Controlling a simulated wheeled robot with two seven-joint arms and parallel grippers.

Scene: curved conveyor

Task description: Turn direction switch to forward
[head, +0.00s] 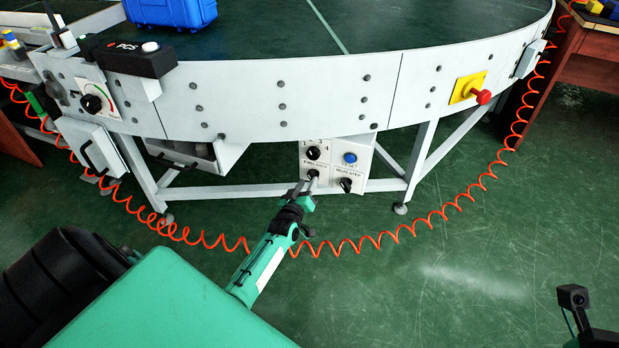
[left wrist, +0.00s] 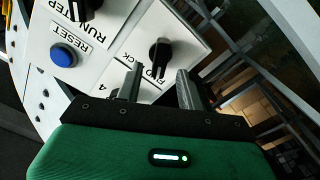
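The direction switch (left wrist: 160,52) is a black knob on a white panel, with partly hidden FWD and BACK lettering below it in the left wrist view. In the head view the switch (head: 312,174) is the lower left knob on the control box (head: 331,181). My left gripper (head: 307,184) is at the front of the panel, close to this knob. In the left wrist view the left gripper (left wrist: 160,73) is open, its two fingers apart and pointing at the knob; contact cannot be told. Of my right arm, only a dark part shows at the head view's lower right corner.
A blue RESET button (head: 350,158), a RUN/STEP knob (head: 345,184) and a numbered knob (head: 313,152) share the box. A red emergency button (head: 483,96) sits on the conveyor (head: 330,92). An orange coiled hose (head: 385,238) hangs along its front. The green floor is clear at right.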

